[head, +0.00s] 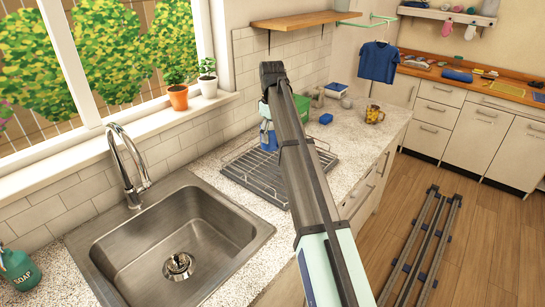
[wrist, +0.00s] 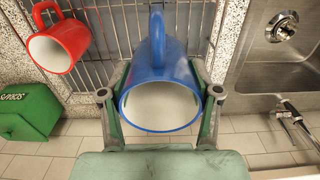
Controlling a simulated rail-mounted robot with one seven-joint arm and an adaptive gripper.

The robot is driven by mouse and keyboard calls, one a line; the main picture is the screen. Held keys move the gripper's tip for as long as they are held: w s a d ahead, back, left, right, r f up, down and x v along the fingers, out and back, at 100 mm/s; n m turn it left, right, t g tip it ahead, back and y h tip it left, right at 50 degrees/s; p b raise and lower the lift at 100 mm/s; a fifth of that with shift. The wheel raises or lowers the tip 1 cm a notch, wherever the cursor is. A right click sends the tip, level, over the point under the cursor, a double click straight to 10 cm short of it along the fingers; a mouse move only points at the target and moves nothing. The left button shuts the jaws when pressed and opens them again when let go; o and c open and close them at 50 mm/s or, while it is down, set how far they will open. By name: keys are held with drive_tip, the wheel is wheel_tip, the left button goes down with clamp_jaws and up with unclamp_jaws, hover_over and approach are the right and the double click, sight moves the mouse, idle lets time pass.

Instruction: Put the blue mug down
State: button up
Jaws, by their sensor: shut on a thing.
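The blue mug (wrist: 162,62) is between the two fingers of my gripper (wrist: 161,82) in the wrist view. Its white inside faces the wrist camera and its handle points to the top of the picture. In the head view the blue mug (head: 267,139) shows partly beside my arm, over the far part of the wire drying rack (head: 240,172). My arm hides most of the gripper there. I cannot tell whether the mug touches the rack. The rack wires also show behind the mug in the wrist view (wrist: 108,30).
A red mug (wrist: 72,38) is at the rack, left of the blue mug in the wrist view. A green box (wrist: 27,113) is farther left. The steel sink (head: 185,235) adjoins the rack. A patterned yellow mug (head: 374,114) and a blue item (head: 326,118) stand on the counter.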

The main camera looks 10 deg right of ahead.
wheel_tip(320, 180, down, 11)
drive_tip(key=shift+r+p, duration=0.15)
drive_tip(key=shift+p, duration=0.9)
drive_tip(key=o, duration=1.4)
wheel_tip(320, 180, up, 12)
drive_tip(key=b, duration=0.2)
drive_tip(key=shift+b, duration=0.35)
